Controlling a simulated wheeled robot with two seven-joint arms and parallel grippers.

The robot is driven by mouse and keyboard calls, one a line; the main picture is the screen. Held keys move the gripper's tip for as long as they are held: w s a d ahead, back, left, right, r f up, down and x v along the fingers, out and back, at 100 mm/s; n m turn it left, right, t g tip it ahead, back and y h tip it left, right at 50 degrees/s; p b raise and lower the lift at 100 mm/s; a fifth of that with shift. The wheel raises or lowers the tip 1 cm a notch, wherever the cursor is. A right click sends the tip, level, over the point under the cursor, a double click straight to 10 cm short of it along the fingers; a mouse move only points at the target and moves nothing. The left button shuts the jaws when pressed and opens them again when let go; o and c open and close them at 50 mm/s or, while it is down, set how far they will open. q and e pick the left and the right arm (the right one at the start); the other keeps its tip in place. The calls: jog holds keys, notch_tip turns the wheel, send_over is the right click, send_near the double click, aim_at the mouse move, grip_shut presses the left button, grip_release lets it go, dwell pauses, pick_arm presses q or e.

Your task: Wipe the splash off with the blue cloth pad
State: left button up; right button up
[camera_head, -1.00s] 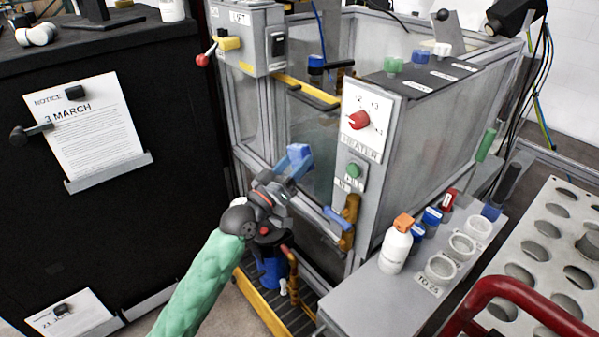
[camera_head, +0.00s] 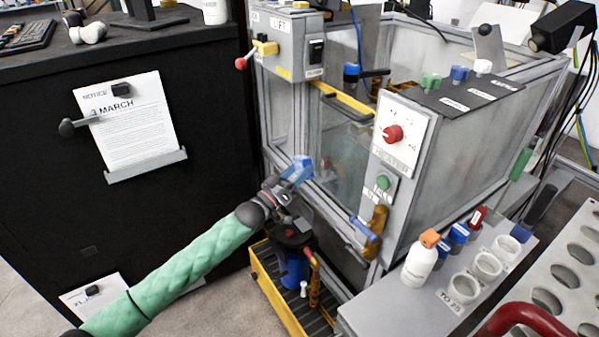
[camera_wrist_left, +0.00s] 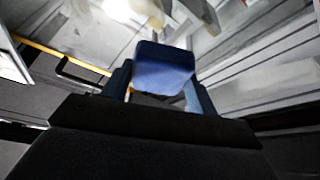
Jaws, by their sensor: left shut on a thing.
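My left gripper (camera_head: 290,180) is shut on the blue cloth pad (camera_head: 301,168), in front of the lower left part of the cabinet's clear front panel (camera_head: 345,150). In the left wrist view the pad (camera_wrist_left: 165,68) sits between the two fingers of the gripper (camera_wrist_left: 160,88). Whether the pad touches the panel I cannot tell. A faint greenish cloudiness shows on the panel; I cannot make out a clear splash edge. My right gripper is not in view.
The heater panel with a red knob (camera_head: 392,134) and the lift box (camera_head: 290,45) flank the front. A white bottle with orange cap (camera_head: 419,262) stands on a grey shelf (camera_head: 385,312). A dark cabinet (camera_head: 200,110) is at left. A red rail (camera_head: 525,316) crosses the lower right.

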pick_arm(q)
jog(key=shift+d, duration=0.1)
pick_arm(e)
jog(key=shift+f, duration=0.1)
pick_arm(q)
jog(key=w+d, duration=0.1)
jog(key=w+d+b, duration=0.1)
jog(key=d, duration=0.1)
jog(key=w+d+b, duration=0.1)
jog(key=shift+w+d, duration=0.25)
jog(key=shift+d, duration=0.1)
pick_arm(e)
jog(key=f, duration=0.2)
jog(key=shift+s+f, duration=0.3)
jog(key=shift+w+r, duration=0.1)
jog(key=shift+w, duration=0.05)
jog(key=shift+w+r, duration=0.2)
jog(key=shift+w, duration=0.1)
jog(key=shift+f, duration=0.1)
pick_arm(q)
jog(key=shift+w+d, duration=0.25)
jog(key=shift+d, duration=0.05)
jog(key=shift+w+d, duration=0.35)
jog(key=shift+d, duration=0.15)
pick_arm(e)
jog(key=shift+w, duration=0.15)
